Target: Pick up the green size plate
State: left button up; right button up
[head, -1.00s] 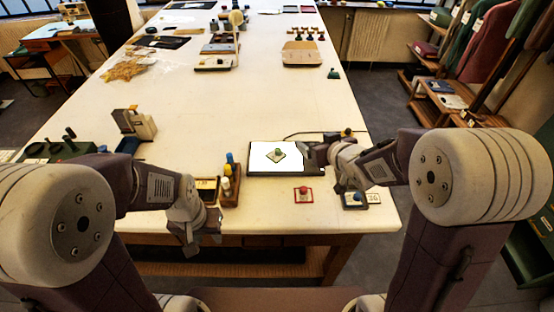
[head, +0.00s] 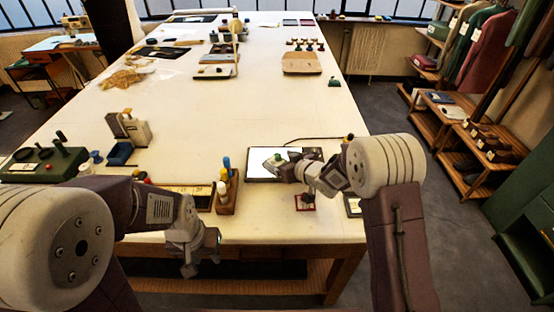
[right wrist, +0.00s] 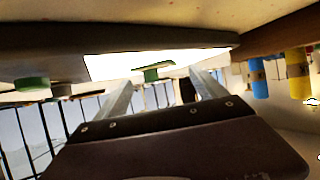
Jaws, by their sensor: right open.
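The green size plate (head: 278,156) has a green knob and lies on a lit white panel (head: 256,166) near the table's front. My right gripper (head: 283,168) is at the panel and partly hides the plate in the head view. In the right wrist view the green knob (right wrist: 156,72) shows between the two spread fingers (right wrist: 162,90), against the bright panel. The fingers are open, and contact with the knob cannot be made out. My left gripper (head: 188,266) hangs in front of the table edge, away from the plate; its jaws are too unclear to read.
A red-edged plate with a red knob (head: 305,202) lies just in front of the panel. A wooden rack with blue, yellow and white bottles (head: 227,192) stands left of it. Another framed plate (head: 353,206) is partly hidden by my right arm. The table's middle is clear.

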jog(key=shift+x, duration=1)
jog(key=shift+s+d, duration=0.1)
jog(key=c, duration=1.5)
jog(key=r, duration=0.5)
jog(key=shift+d+p, duration=0.3)
jog(key=shift+p, duration=0.05)
jog(key=shift+c, duration=0.2)
jog(key=s+d+r+p, duration=0.1)
jog(key=s+d+r, duration=0.5)
jog(key=d, duration=0.3)
jog(key=shift+d+p, duration=0.15)
jog(key=shift+p, duration=0.25)
